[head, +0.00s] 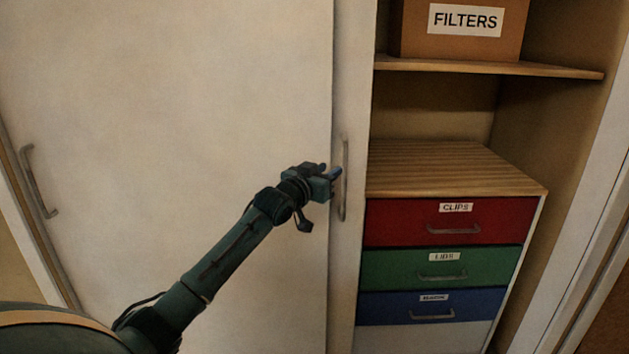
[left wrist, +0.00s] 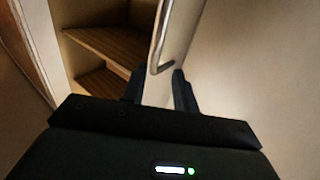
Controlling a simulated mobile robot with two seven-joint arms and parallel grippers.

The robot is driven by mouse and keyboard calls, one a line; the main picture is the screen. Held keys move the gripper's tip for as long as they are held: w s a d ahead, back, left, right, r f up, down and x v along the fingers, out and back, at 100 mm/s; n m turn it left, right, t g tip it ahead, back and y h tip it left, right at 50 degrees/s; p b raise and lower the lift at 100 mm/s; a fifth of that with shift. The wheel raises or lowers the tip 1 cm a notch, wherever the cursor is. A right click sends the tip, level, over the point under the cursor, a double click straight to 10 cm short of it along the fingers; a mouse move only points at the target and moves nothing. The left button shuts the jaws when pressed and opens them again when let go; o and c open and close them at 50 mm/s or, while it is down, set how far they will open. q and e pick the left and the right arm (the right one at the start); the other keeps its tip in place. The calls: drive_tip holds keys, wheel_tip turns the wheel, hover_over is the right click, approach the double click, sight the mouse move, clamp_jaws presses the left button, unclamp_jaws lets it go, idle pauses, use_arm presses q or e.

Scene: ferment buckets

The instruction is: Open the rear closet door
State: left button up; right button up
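The rear closet door (head: 352,60) shows as a narrow pale strip beside the edge of the wide front door (head: 190,110). Its vertical metal bar handle (head: 344,195) is on that strip. My left gripper (head: 335,174) is at this handle, about mid-height on it. In the left wrist view, the two dark fingers (left wrist: 160,82) are apart, and the lower end of the handle (left wrist: 157,45) shows between and just beyond their tips. I cannot tell whether they touch it. My right gripper is in neither view.
Right of the rear door the closet is open, with a shelf (head: 490,67) holding a FILTERS box (head: 450,45). Below stands a drawer unit with red (head: 400,222), green (head: 395,268) and blue (head: 385,308) drawers. The front door has a handle (head: 33,180) at far left.

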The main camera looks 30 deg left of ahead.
use_arm(q)
drive_tip(key=shift+s, duration=2.5)
